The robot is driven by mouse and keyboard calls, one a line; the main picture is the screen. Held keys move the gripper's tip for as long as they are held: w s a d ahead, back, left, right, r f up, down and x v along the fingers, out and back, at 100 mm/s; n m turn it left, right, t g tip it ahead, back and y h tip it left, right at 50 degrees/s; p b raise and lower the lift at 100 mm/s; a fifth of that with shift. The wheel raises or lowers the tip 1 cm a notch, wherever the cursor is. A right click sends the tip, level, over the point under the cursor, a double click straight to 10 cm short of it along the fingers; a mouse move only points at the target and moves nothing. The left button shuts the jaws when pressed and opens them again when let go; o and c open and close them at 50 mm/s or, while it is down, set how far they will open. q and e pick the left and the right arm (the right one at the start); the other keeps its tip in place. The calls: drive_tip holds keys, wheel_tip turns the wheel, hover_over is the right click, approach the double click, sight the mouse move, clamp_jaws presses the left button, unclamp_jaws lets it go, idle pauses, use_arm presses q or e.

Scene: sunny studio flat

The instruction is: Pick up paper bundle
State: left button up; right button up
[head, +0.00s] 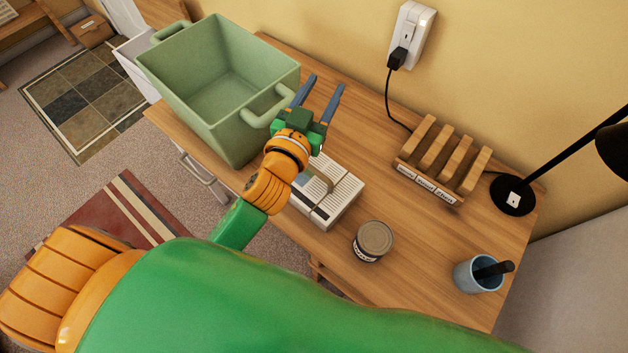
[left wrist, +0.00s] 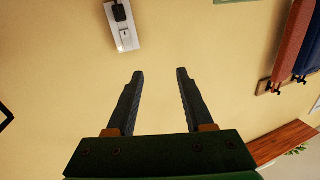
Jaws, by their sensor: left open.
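The paper bundle (head: 340,203) is a white, boxy stack with dark bands, lying on the wooden desk. My left wrist hides part of its left side. My left gripper (head: 324,84) is open and empty, above the desk between the green bin and the wall. Its fingers point away from the bundle toward the wall. In the left wrist view the open fingers of my left gripper (left wrist: 160,75) have only the yellow wall beyond them. The bundle is not in that view. My right gripper is not in view.
A green handled bin (head: 190,110) stands at the desk's left end. A can (head: 373,241), a blue cup (head: 476,275), a wooden slotted rack (head: 440,160) and a black lamp (head: 512,195) stand on the desk (head: 420,225). An outlet (head: 411,35) with a plug is on the wall.

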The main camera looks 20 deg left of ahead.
use_arm(q)
drive_tip(key=s+d+r+m+g+h, duration=0.35)
drive_tip(key=d+r+m+h, duration=0.85)
drive_tip(key=d+m+h, duration=0.4)
drive_tip(key=s+d+f+m+g+h, duration=0.2)
drive_tip(key=s+d+f+m+g, duration=0.5)
drive_tip(key=g, duration=0.5)
drive_tip(key=n+g+y, duration=0.2)
drive_tip(key=g+y, duration=0.1)
drive_tip(key=y, duration=1.6)
hover_over(314, 168)
drive_tip(key=d, duration=0.1)
wheel_tip(314, 168, down, 16)
drive_tip(key=f+p, duration=0.1)
drive_tip(key=a+f+p, duration=0.1)
drive_tip(key=f, duration=0.1)
drive_tip(key=shift+s+f, duration=0.1)
drive_tip(key=shift+f, duration=0.1)
wheel_tip(314, 168, down, 3)
drive_tip(key=shift+f+t, duration=0.15)
drive_tip(key=shift+t, duration=0.1)
clamp_jaws()
